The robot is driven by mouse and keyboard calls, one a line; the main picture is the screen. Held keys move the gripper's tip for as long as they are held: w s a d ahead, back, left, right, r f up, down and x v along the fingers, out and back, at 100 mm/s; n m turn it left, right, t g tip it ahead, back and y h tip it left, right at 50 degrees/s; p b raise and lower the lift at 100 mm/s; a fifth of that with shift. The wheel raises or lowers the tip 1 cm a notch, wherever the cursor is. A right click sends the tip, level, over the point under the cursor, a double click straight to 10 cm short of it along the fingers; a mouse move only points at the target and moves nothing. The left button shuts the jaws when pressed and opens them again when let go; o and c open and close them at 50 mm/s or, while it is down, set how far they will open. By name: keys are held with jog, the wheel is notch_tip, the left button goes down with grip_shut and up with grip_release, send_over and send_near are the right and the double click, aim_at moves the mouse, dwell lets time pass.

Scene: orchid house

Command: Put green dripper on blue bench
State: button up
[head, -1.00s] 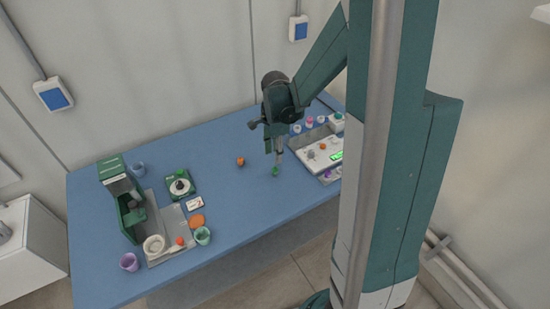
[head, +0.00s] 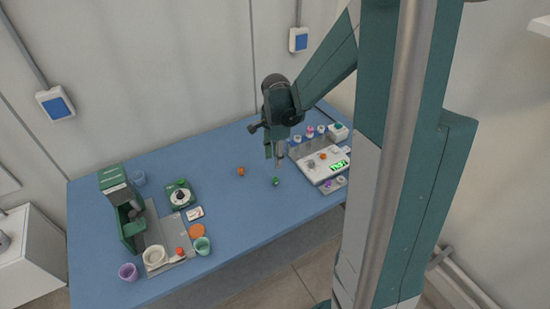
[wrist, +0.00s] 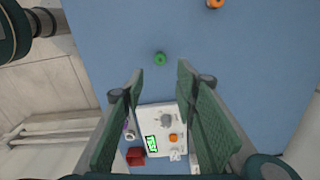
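The green dripper (head: 276,181) is a small green piece resting on the bare top of the blue bench (head: 230,195), near its front edge right of centre. It also shows in the wrist view (wrist: 160,58), just past my fingertips. My gripper (head: 281,163) points down above the bench, close to the dripper but apart from it. In the wrist view my gripper (wrist: 159,75) has its two green fingers spread wide, with nothing held between them. The blue bench (wrist: 110,40) fills much of that view.
A small orange piece (head: 241,171) lies left of the dripper. A white device with a green display (head: 338,166) and a tray of small items stand to the right. A green machine (head: 118,205), cups and a round-dial device (head: 180,195) stand at left. The middle of the bench is mostly clear.

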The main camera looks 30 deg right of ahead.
jog(key=s+a+r+n+t, duration=0.2)
jog(key=s+a+r+n, duration=0.15)
jog(key=r, duration=0.25)
jog(key=s+a+r+n+t, duration=0.1)
jog(key=s+a+r+n, duration=0.2)
jog(key=a+r+n, duration=0.3)
jog(key=s+a+r+n+t, duration=0.2)
jog(key=s+a+r+n, duration=0.1)
jog(key=s+n, duration=0.2)
jog(key=s+a+r+n+t, duration=0.2)
jog(key=s+a+r+n, duration=0.2)
jog(key=s, duration=0.3)
jog(key=shift+s+a+n, duration=0.2)
jog(key=shift+s+n, duration=0.05)
jog(key=shift+n, duration=0.3)
